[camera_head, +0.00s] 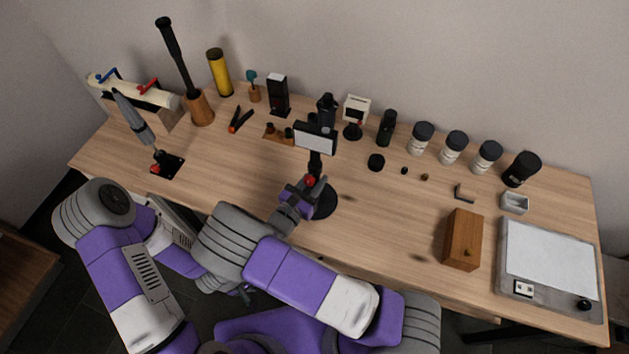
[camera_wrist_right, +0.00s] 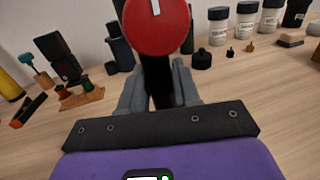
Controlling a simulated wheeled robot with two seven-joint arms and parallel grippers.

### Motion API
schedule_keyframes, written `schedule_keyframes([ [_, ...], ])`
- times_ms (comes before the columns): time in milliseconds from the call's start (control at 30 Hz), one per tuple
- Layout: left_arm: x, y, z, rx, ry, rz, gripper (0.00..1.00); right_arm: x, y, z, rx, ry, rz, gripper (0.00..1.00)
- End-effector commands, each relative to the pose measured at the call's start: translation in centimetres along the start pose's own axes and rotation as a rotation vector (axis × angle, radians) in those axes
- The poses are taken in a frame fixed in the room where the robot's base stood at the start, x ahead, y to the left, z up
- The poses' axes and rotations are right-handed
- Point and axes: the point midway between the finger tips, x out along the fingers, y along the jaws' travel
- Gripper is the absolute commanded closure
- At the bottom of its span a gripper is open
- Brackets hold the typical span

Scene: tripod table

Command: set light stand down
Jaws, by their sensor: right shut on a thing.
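The light stand has a white rectangular light panel (camera_head: 316,137), a dark pole, a red knob (camera_head: 310,181) and a round black base (camera_head: 324,204). It stands upright over the front middle of the table (camera_head: 375,225). Whether the base touches the wood I cannot tell. My right gripper (camera_head: 305,190) is shut on the pole, low down near the red knob. In the right wrist view the red knob (camera_wrist_right: 157,24) sits above the fingers (camera_wrist_right: 158,88), with the dark pole between them. My left gripper (camera_head: 245,293) is below the table's front edge, small and dark; its fingers are unclear.
Behind the stand are a wooden holder (camera_head: 273,135), a dark bottle (camera_head: 387,128) and a round black cap (camera_head: 376,162). White jars (camera_head: 421,138) line the back right. A wooden box (camera_head: 463,240) and grey tray (camera_head: 509,290) stand right. Table between stand and box is clear.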

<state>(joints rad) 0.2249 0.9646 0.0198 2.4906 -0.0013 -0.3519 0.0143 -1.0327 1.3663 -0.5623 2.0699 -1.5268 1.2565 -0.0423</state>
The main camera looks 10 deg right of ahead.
Motion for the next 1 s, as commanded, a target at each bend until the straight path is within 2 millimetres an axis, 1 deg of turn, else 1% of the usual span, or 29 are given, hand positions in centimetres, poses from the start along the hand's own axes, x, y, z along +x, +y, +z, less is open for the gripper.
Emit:
schedule_keyframes([
  [233, 0.00, 0.00, -0.01, 0.000, 0.000, 0.000, 0.57, 0.03, 0.04, 0.02, 0.003, -0.005, 0.000, 1.00],
  [367, 0.25, -0.09, -0.02, 0.000, 0.000, 0.000, 0.57, 0.03, 0.04, -0.35, 0.003, -0.005, 0.000, 1.00],
  [400, 0.27, -0.10, -0.02, 0.000, 0.000, 0.000, 0.57, 0.00, 0.02, -0.52, 0.001, -0.001, 0.001, 0.67],
  [567, 0.20, -0.08, -0.02, 0.000, 0.000, 0.000, 0.57, 0.00, 0.03, -0.43, 0.002, -0.001, 0.001, 0.43],
  [800, 0.20, -0.07, -0.02, 0.000, 0.000, 0.000, 0.57, 0.00, 0.03, -0.41, 0.002, -0.001, 0.001, 0.43],
  [900, -0.10, 0.03, 0.00, 0.000, 0.000, 0.000, 0.57, -0.01, 0.04, 0.03, 0.002, -0.001, 0.001, 0.43],
  [1000, -0.09, 0.04, -0.01, 0.000, 0.000, 0.000, 0.57, -0.76, 0.28, -0.04, 0.003, -0.001, -0.001, 0.43],
])
